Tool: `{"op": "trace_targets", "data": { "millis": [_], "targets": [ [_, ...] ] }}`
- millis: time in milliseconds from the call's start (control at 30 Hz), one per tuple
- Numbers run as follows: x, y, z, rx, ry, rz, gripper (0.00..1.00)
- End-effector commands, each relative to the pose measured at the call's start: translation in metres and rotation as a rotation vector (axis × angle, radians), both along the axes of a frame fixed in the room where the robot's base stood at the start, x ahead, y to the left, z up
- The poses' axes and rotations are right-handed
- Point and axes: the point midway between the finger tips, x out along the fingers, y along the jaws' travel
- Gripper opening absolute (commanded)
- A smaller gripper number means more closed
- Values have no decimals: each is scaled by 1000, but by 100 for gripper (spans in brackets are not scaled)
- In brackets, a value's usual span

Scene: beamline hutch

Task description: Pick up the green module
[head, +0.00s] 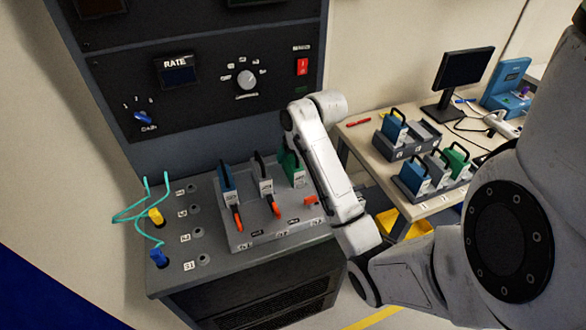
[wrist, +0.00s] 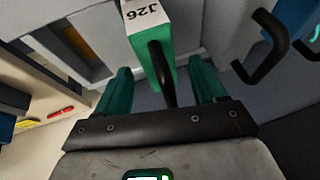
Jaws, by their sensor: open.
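The green module (head: 289,162) stands upright at the right end of a row of modules in the grey slotted unit (head: 290,221). My white arm hides part of its right side in the head view. In the wrist view the green module (wrist: 146,28) has a white label reading J26 and a black handle. My gripper (wrist: 162,88) is open, its two green fingers apart with the handle showing between them. I cannot tell how deep the fingers reach around the handle. In the head view the gripper is hidden behind my arm.
A blue module (head: 227,177) and a grey module (head: 263,174) stand left of the green one, with orange levers in front. Teal cables (head: 150,219) loop at the far left. The table (head: 421,207) at right holds racks of modules, including another green one (head: 456,158), and a monitor (head: 464,69).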

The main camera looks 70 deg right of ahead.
Motion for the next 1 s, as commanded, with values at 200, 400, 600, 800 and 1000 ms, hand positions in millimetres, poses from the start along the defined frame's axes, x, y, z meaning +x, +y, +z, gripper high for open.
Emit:
{"op": "trace_targets", "data": {
  "millis": [200,400,600,800,1000],
  "targets": [
    [0,0,-1,0,0,0,69],
    [0,0,0,0,0,0,50],
    [0,0,0,0,0,0,31],
    [0,0,0,0,0,0,12],
    [0,0,0,-2,-1,1,3]
  ]
}}
